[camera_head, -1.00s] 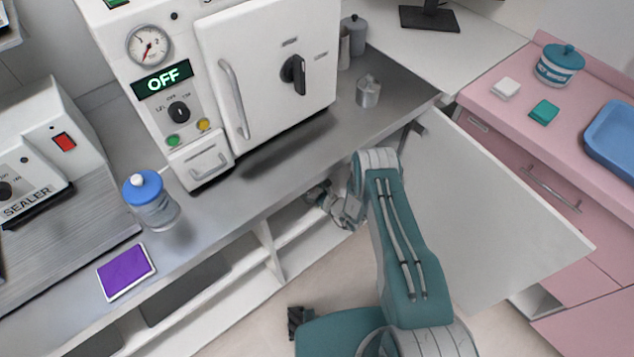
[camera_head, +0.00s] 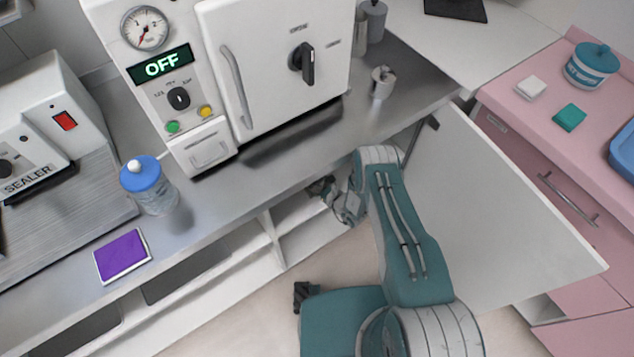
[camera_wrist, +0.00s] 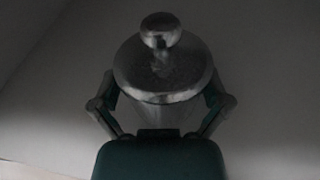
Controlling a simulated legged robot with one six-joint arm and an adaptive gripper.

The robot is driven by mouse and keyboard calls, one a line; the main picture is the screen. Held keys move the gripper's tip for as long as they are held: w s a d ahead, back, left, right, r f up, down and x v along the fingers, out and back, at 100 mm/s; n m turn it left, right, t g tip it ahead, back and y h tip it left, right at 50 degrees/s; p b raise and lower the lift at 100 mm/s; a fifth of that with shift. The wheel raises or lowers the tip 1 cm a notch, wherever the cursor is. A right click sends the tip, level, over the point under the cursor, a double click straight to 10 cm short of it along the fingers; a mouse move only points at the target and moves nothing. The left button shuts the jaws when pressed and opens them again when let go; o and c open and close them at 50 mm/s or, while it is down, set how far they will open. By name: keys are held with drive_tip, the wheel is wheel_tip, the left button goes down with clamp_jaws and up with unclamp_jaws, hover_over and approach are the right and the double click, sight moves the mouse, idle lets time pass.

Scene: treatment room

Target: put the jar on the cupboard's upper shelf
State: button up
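In the wrist view, a jar (camera_wrist: 162,68) with a shiny metal lid and a round knob stands upright between the fingers of my gripper (camera_wrist: 161,92). The fingers close on it from both sides, just under the lid. In the head view, my gripper (camera_head: 338,203) is low, at the open front of the cupboard (camera_head: 278,238) under the counter. Most of the gripper shows only small there, and the jar is hard to make out. The shelf surface under the jar is not clear in the dark wrist view.
The cupboard's white door (camera_head: 500,215) stands open to the right of my arm. The grey counter (camera_head: 225,205) edge is above the gripper. On it are a blue-lidded jar (camera_head: 150,188), a purple pad (camera_head: 122,256), a white steriliser (camera_head: 270,70) and a small metal pot (camera_head: 382,83).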

drive_tip(key=shift+a, duration=0.15)
drive_tip(key=shift+d+r, duration=0.15)
drive_tip(key=shift+d, duration=0.25)
drive_tip(key=shift+s+d+r, duration=0.1)
drive_tip(key=shift+s+d, duration=0.05)
drive_tip(key=shift+d, duration=0.2)
drive_tip(key=v, duration=1.1)
drive_tip(key=shift+s, duration=0.2)
drive_tip(key=shift+a, duration=0.15)
